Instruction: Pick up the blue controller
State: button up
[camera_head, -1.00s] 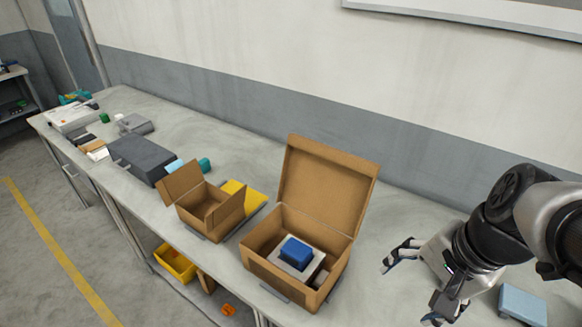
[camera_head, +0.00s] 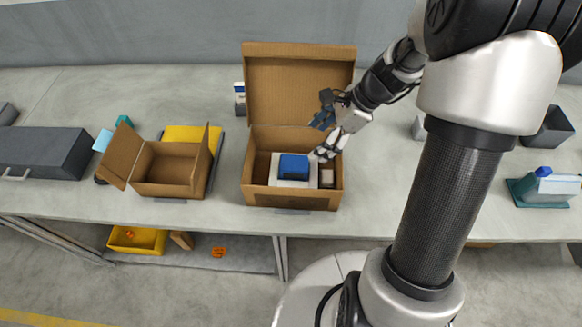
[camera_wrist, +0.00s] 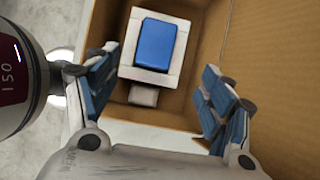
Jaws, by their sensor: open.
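The blue controller (camera_head: 293,166) is a blue block on a white base, lying inside the open cardboard box (camera_head: 292,200). In the wrist view the blue controller (camera_wrist: 156,44) and its white base show at the upper middle, ahead of my fingers. My gripper (camera_head: 322,133) is at the right side of the box, above its opening. In the wrist view my gripper (camera_wrist: 160,95) is open, with blue-padded fingers spread left and right and nothing between them touching. A small grey piece (camera_wrist: 143,96) lies beside the base in the box.
The box's raised lid (camera_head: 298,85) stands at the back. A smaller open box (camera_head: 170,188) and a yellow item (camera_head: 190,134) are to the left, with a dark grey case (camera_head: 45,152) farther left. A teal-based item (camera_head: 545,188) stands at the right.

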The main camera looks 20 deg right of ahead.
aim_at(295, 163)
jog(key=b+x, duration=0.2)
jog(key=x, duration=0.5)
jog(key=shift+w+a+f, duration=0.1)
jog(key=shift+a+f, duration=0.1)
jog(key=shift+f, duration=0.05)
jog(key=b+x, duration=0.2)
jog(key=x, duration=0.1)
jog(key=b+x, duration=0.1)
jog(key=x, duration=0.1)
jog(key=shift+s+a, duration=0.1)
jog(key=shift+s, duration=0.15)
jog(key=c, duration=1.5)
